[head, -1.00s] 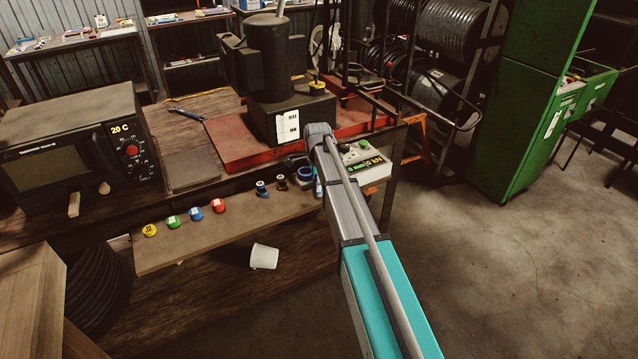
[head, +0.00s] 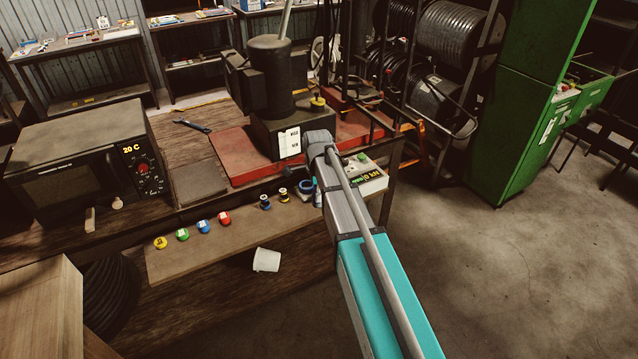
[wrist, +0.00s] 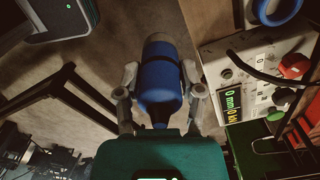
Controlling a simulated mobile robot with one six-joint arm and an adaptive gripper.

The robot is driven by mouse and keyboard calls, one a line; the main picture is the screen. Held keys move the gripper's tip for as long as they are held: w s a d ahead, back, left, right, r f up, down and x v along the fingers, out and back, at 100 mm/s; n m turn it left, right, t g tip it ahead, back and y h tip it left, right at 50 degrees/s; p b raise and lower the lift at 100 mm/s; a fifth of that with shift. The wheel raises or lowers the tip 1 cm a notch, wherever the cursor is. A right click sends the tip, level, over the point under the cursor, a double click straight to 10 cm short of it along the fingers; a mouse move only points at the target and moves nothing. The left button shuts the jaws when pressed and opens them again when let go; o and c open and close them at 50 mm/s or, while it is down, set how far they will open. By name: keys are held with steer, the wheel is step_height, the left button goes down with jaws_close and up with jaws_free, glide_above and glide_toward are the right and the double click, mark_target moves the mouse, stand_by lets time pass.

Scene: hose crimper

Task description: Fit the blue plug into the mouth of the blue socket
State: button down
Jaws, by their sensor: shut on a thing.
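My gripper (wrist: 160,92) is shut on the blue plug (wrist: 157,80), a blue cylinder with a dark band and a pale grey end, held between the two fingers.
A control box (head: 372,184) with a green display stands right of the arm. Yellow (head: 160,243), green, blue and red caps and two small spools (head: 265,202) line the bench shelf. A white cup (head: 266,260) lies below. The red press base (head: 235,165) is behind.

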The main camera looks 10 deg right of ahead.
steer(key=s+a+r+p, duration=0.1)
steer(key=s+r+p, duration=0.1)
steer(key=s, duration=0.3)
steer(key=shift+s+a+r, duration=0.15)
steer(key=shift+s+r, duration=0.1)
steer(key=shift+s, duration=0.1)
stand_by(0.3)
steer(key=shift+f+b, duration=1.6)
steer(key=shift+b, duration=0.05)
steer(key=shift+r, duration=0.1)
